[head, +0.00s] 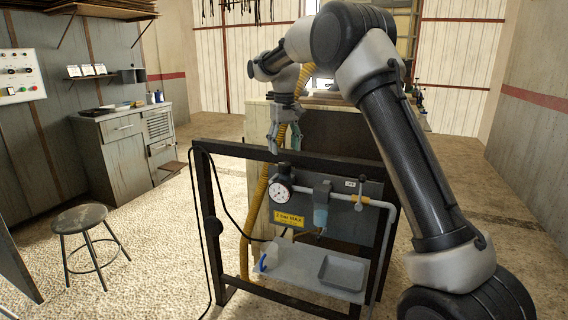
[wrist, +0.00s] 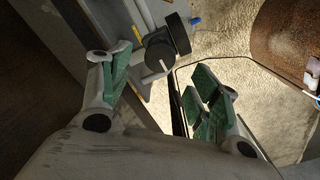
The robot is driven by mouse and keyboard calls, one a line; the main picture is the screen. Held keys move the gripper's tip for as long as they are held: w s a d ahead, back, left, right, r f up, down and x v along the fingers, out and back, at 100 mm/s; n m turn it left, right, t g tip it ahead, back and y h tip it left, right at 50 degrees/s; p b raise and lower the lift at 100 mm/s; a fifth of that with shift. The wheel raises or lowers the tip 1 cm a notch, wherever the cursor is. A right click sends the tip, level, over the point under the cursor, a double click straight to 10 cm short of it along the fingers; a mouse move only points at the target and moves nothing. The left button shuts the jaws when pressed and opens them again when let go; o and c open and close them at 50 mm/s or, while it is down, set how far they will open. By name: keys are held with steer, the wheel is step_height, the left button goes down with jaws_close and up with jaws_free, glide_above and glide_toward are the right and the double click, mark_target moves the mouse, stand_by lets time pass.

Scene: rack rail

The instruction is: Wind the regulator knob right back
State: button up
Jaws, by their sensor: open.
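The regulator knob (head: 284,168) is a small dark knob on top of the regulator, just above the round white-faced gauge (head: 281,192) on the grey panel (head: 340,225). In the wrist view the knob (wrist: 158,55) is seen from above, dark and round with a pale line across it. The gauge (wrist: 180,33) shows there edge-on as a black disc beside it. My gripper (head: 286,141) is above the knob, pointing down, open and empty. In the wrist view its green-padded fingers (wrist: 161,90) stand wide apart, with the knob beyond them, apart from both.
The dark rack frame's top bar (head: 330,157) runs close to my gripper. A yellow hose (head: 256,215) hangs on the left. A clear filter bowl (head: 321,215), pipe (head: 375,202) and lower shelf (head: 300,265) are nearby. A stool (head: 80,218) stands left on open floor.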

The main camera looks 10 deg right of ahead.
mark_target(284, 163)
step_height(284, 163, down, 7)
steer(key=shift+f, duration=0.1)
stand_by(0.3)
steer(key=c, duration=1)
